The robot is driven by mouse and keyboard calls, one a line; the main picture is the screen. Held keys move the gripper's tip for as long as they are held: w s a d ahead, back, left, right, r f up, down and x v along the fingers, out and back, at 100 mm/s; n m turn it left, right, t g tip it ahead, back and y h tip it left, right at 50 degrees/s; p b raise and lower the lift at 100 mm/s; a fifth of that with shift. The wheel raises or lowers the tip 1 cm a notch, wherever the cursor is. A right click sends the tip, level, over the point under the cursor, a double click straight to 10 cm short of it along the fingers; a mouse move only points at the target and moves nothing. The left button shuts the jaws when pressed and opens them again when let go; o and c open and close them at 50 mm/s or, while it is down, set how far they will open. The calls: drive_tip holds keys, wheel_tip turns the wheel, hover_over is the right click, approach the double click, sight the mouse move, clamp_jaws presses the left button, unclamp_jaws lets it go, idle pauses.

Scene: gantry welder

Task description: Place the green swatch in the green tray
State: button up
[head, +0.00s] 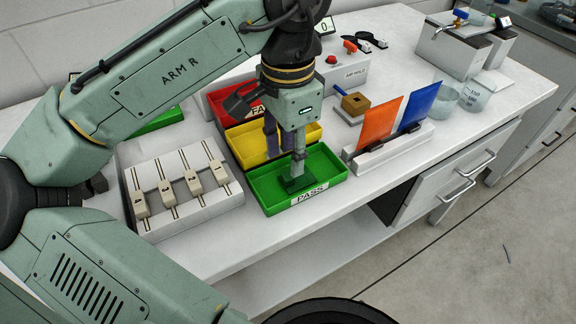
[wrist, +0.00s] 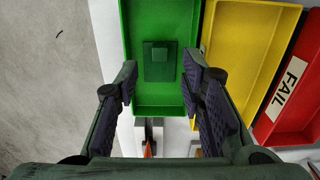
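The green tray (head: 325,178), labelled PASS, sits at the front of the bench. It also shows in the wrist view (wrist: 185,22). The green swatch (wrist: 160,70) is a dark green square with a smaller raised square on it, and it lies inside the green tray, apparently flat on its floor. In the head view the swatch (head: 293,186) is partly hidden by a finger. My gripper (head: 285,155) is over the tray, pointing down. Its two fingers are spread apart with nothing between them, and the swatch appears beyond the fingertips.
A yellow tray (head: 305,135) and a red FAIL tray (head: 217,103) stand behind the green tray. A white block with several sliders (head: 190,210) is on the left. A rack holding an orange swatch (head: 379,122) and a blue swatch (head: 420,103) is on the right.

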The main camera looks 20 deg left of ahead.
sight(288, 176)
wheel_tip(288, 176, up, 7)
drive_tip(key=shift+f, duration=0.15)
idle(0.5)
